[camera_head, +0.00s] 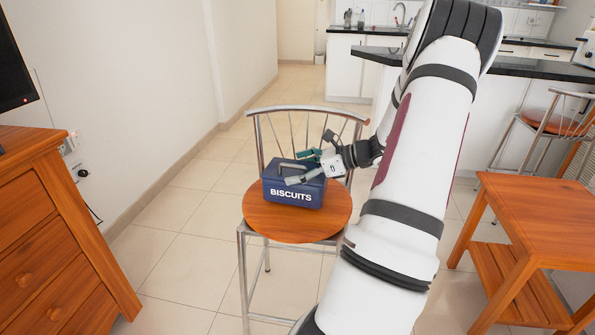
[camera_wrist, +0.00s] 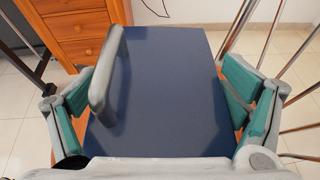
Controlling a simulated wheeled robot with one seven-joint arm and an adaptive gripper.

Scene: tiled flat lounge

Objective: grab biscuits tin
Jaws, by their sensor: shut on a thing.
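The biscuits tin (camera_head: 292,195) is a dark blue box with white "BISCUITS" lettering and a grey handle on its lid. It is upright on the round wooden seat of a metal chair (camera_head: 262,222). My gripper (camera_head: 304,167) reaches it from the right and is shut on it near the top. In the wrist view the tin's blue lid (camera_wrist: 175,100) fills the middle, with its grey handle (camera_wrist: 106,75) left of centre. The green-padded fingers stand on both sides of the tin. The tin's far side is hidden.
The chair's curved metal back rises behind the tin. A wooden drawer cabinet (camera_head: 55,245) stands at left and a wooden side table (camera_head: 525,220) at right. A kitchen counter (camera_head: 520,68) and another stool are further back. Tiled floor is clear left of the chair.

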